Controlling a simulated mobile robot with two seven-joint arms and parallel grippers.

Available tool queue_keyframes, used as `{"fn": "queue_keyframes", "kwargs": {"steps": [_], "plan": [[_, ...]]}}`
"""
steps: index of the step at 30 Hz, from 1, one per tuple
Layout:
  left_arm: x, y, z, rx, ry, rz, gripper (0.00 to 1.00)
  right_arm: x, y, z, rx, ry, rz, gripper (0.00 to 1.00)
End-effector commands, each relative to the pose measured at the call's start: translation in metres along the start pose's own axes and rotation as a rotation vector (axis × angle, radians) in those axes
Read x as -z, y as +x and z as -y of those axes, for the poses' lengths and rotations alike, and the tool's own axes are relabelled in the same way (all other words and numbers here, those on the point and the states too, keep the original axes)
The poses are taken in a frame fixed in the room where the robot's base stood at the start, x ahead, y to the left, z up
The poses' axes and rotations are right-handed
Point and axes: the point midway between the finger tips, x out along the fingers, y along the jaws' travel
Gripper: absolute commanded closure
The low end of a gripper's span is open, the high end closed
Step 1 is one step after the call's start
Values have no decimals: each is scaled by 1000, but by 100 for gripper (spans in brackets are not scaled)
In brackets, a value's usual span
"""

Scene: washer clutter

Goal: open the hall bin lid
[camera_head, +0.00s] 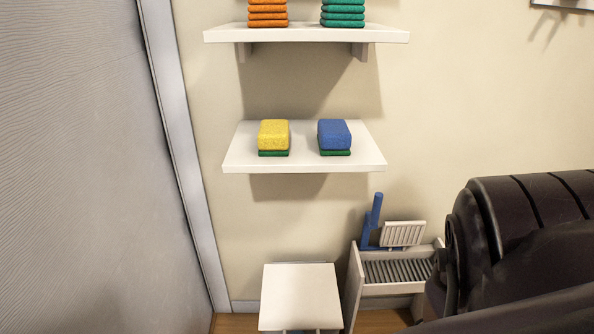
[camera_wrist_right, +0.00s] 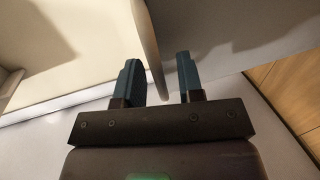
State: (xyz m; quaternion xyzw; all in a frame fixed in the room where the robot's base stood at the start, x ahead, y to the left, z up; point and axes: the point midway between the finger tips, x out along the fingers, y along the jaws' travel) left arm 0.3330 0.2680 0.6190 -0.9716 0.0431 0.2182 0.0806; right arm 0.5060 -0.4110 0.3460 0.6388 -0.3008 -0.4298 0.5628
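A white box-like thing with a flat pale top (camera_head: 301,296) stands low by the wall at the bottom of the head view. It looks like the hall bin with its lid lying flat, but its lower part is cut off. My right gripper (camera_wrist_right: 160,80) shows in the right wrist view with its two blue-grey fingers apart. The rounded edge of a pale panel (camera_wrist_right: 148,45) shows in the gap between the fingers; I cannot tell whether it touches them or what it belongs to. My left gripper is in neither view.
A white bin-like holder (camera_head: 392,270) with a grey slatted inside and a blue-handled tool (camera_head: 372,215) stands right of the box. A shelf (camera_head: 245,160) with yellow and blue sponges hangs above. A grey panel (camera_head: 85,170) fills the left. My dark arm covers the lower right.

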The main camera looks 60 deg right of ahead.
Motion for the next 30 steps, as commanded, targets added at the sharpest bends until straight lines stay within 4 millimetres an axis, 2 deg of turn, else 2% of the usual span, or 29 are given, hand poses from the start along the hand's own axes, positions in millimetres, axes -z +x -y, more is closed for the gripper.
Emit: {"fn": "queue_keyframes", "kwargs": {"steps": [2, 9, 22, 30], "plan": [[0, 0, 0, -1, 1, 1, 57, 0, 0, 0, 0, 0, 0, 65], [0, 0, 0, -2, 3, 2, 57, 0, 0, 0, 0, 0, 0, 100], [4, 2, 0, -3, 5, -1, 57, 1, 0, -4, 6, 2, 1, 100], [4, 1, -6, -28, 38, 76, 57, 4, -2, -28, 61, 11, -1, 100]]}}
